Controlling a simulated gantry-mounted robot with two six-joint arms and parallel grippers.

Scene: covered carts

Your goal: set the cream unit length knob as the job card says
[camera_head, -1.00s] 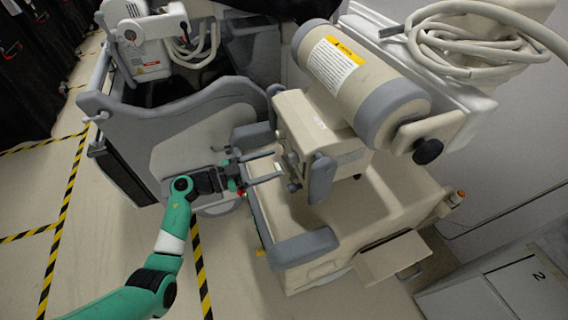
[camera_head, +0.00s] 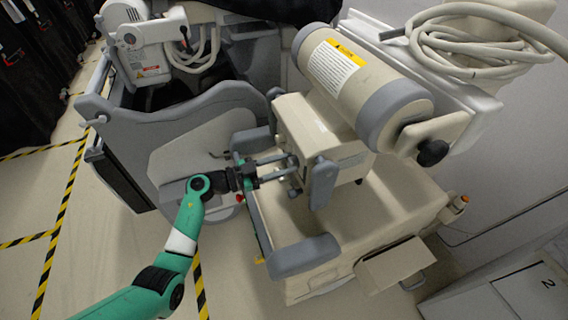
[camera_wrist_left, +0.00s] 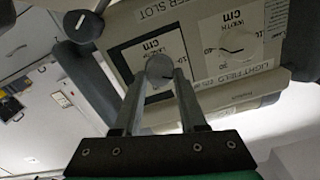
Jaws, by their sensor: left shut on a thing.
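The cream unit (camera_head: 330,135) is a cart with a boxy head under a thick cylinder. In the left wrist view its panel (camera_wrist_left: 196,62) shows two white scales marked cm. The right one has a dark pointer line. A round grey knob (camera_wrist_left: 158,67) stands at the left scale, whose name is too small or covered to read for certain. My left gripper (camera_head: 291,167) is at the panel side of the head; in the wrist view its fingers are shut on the grey knob and hide part of the scale. My right gripper and the job card are not in view.
A grey unit (camera_head: 190,130) stands close behind my left arm. A grey bar (camera_head: 302,256) and an open-sided cream box (camera_head: 395,262) project at the cart's front. A cabinet marked 2 (camera_head: 530,292) is at lower right. Striped floor at left is free.

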